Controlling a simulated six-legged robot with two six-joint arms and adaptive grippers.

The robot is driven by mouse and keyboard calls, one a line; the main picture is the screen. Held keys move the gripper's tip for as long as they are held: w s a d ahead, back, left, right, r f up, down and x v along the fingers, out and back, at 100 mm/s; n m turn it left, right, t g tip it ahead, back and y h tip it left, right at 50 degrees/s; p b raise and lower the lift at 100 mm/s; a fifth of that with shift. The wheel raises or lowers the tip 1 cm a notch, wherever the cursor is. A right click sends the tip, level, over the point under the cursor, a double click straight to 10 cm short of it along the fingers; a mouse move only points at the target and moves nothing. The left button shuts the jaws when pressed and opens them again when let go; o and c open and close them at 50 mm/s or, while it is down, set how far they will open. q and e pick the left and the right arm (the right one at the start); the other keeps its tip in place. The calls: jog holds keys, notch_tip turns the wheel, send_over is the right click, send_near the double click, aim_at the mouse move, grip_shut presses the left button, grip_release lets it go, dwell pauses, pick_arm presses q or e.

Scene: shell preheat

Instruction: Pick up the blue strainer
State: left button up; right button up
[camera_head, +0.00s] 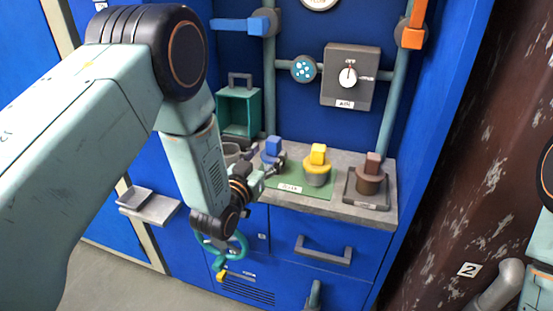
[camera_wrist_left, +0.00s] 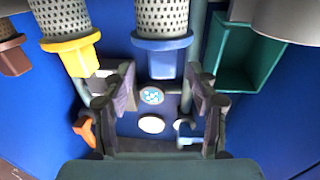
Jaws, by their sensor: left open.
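The blue strainer (camera_head: 272,148) stands on the left part of the green mat (camera_head: 290,187) on the grey counter, partly hidden by my gripper. In the left wrist view, which looks upside down, its blue handle and perforated metal body (camera_wrist_left: 162,35) show at the top centre. My left gripper (camera_head: 268,170) is open and empty, close to the near side of the strainer. In the wrist view its two fingers (camera_wrist_left: 162,82) stand on either side of the blue handle, with gaps to it. My right gripper is out of view.
A yellow strainer (camera_head: 318,157) stands close to the right on the mat, and a brown one (camera_head: 371,172) on a dark tray farther right. A teal open box (camera_head: 238,108) is behind left. A grey control box (camera_head: 350,77) and pipes (camera_head: 391,90) line the back wall.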

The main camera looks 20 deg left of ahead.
aim_at(270, 148)
pick_arm(q)
jog(key=w+b, duration=0.1)
jog(key=w, duration=0.3)
jog(key=shift+w+d+r, duration=0.1)
jog(key=shift+w+d, duration=0.15)
jog(key=shift+w, duration=0.35)
jog(key=shift+a, duration=0.1)
jog(key=c, duration=0.3)
grip_shut()
